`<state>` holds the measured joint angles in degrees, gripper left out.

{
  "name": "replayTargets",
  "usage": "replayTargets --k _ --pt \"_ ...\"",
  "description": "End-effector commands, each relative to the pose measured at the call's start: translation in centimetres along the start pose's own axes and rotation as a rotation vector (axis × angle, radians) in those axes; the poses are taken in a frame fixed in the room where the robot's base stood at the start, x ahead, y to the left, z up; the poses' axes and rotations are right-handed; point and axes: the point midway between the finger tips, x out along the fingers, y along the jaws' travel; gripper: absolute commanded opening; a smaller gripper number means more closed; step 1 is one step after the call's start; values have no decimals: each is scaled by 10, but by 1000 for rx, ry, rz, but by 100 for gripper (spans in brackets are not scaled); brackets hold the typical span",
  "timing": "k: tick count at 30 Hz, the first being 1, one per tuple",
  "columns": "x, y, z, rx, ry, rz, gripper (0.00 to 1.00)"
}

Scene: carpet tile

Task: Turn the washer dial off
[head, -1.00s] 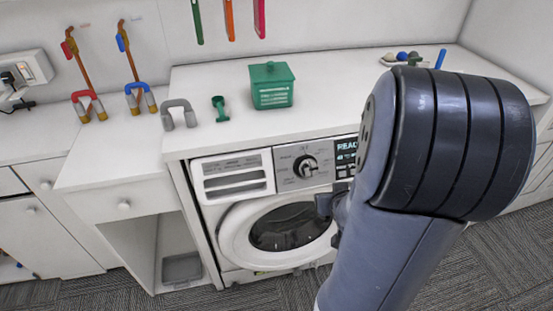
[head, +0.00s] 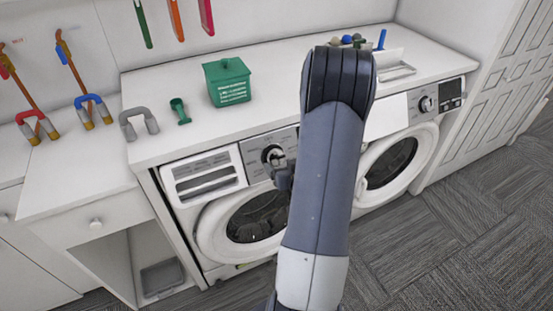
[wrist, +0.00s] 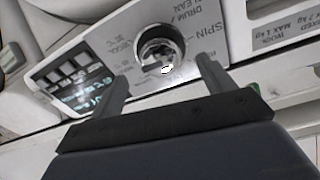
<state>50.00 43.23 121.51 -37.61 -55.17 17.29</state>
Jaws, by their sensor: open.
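The washer (head: 205,225) is the left of two white front-loading machines under the counter. Its round silver dial (head: 272,155) sits on the grey control panel, right of the detergent drawer. My gripper (head: 283,178) is just below and in front of this dial. In the wrist view the dial (wrist: 160,46) lies beyond and between the fingertips of my gripper (wrist: 162,68). The fingers are spread and hold nothing; contact with the dial cannot be told. The panel lettering appears upside down there, with a lit display (wrist: 75,75) to the left. My arm hides that display in the head view.
A second machine (head: 400,165) with its own dial (head: 426,104) stands to the right. On the counter (head: 185,80) are a green box (head: 227,82), a green scoop (head: 180,110) and a grey clamp-like piece (head: 139,123). Carpeted floor (head: 480,215) is clear at right.

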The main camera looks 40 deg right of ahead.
Motion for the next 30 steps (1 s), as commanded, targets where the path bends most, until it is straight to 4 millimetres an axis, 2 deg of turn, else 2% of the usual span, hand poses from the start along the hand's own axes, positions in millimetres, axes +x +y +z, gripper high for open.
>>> replayTargets --k 3,10,15,23,30 --pt "20 -1 -1 -1 -1 -3 77" --pt "47 0 -1 0 -1 -1 77" --pt "54 0 0 0 -1 0 77" --pt "54 0 0 0 0 1 77" --pt "54 0 0 0 0 0 57"
